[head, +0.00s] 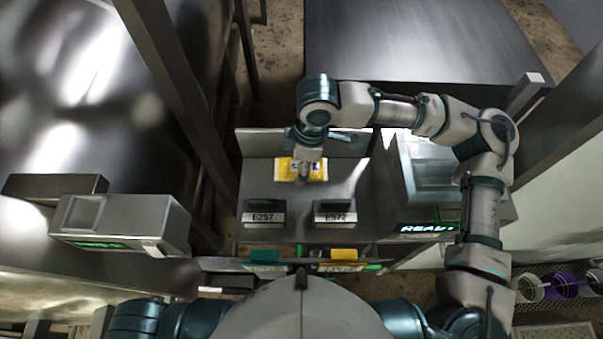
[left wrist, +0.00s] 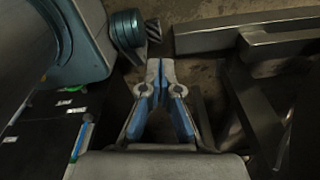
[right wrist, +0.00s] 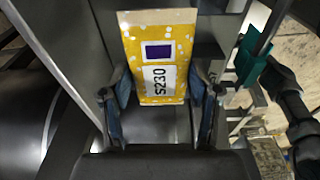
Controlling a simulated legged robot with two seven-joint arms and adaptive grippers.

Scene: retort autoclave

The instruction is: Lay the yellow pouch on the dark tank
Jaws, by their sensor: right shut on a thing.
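The yellow pouch (head: 315,170) has white spots, a purple square and a label reading S230. It is between the fingers of my right gripper (head: 303,176), over the grey bench, and fills the middle of the right wrist view (right wrist: 157,60). My right gripper (right wrist: 160,100) is shut on it. I cannot tell whether the pouch touches the bench. A broad dark flat-topped body (head: 420,40), possibly the dark tank, stands behind the bench. My left gripper (left wrist: 161,72) is shut and empty, with its fingertips together; it is outside the head view.
Two dark blocks labelled E257 (head: 264,212) and E572 (head: 335,213) stand on the grey bench (head: 290,232). A pale machine with a lit display (head: 425,228) is at right. A teal item (head: 265,257) and yellow item (head: 343,255) are at the front. A scale-like box (head: 120,222) is left.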

